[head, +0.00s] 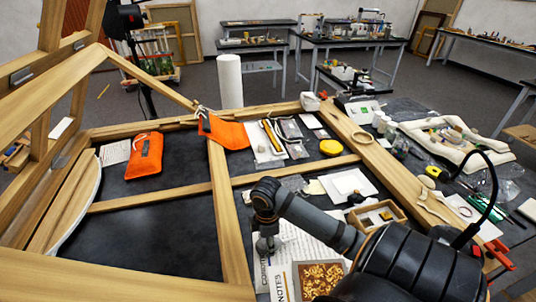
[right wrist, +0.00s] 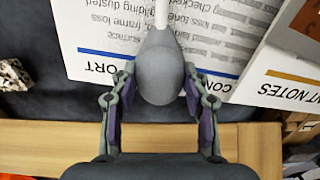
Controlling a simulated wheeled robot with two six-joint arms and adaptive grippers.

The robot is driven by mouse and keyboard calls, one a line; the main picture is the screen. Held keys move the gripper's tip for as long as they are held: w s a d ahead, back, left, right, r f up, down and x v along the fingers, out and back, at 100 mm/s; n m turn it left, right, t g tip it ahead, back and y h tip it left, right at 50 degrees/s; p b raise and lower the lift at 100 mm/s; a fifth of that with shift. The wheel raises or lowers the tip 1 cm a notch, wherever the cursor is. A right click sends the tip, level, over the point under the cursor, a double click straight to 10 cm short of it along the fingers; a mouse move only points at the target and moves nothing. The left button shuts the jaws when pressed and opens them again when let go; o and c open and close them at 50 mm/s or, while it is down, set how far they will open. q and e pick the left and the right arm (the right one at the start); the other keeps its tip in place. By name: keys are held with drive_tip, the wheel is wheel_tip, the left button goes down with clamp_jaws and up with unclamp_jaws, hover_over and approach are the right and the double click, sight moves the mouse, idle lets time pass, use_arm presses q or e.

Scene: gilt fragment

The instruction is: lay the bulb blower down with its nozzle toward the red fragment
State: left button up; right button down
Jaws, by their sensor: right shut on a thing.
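The bulb blower (right wrist: 160,70) shows in the right wrist view as a grey bulb with a pale nozzle (right wrist: 161,14) pointing to the top of the picture. My right gripper (right wrist: 160,88) is shut on the bulb, one finger on each side, above printed sheets. In the head view my right gripper (head: 267,248) points down over the sheets at the front; the blower is hard to make out there. A gilt fragment with red-brown patches (head: 320,278) lies right of the gripper; I cannot tell if it is the red fragment. My left gripper is not in view.
A wooden frame bar (head: 228,230) runs left of the sheets, with dark bare surface (head: 150,240) beyond it. Orange cloths (head: 146,155), tools and a yellow tape measure (head: 432,171) lie farther off.

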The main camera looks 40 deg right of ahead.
drive_tip(key=shift+s+a+f, duration=0.1)
drive_tip(key=shift+s+a, duration=0.05)
drive_tip(key=shift+s, duration=0.05)
drive_tip(key=c, duration=1)
unclamp_jaws()
drive_tip(key=o, duration=0.3)
drive_tip(key=shift+w, duration=0.15)
drive_tip(key=shift+o, duration=0.2)
wheel_tip(320, 180, up, 12)
drive_tip(key=p, duration=0.1)
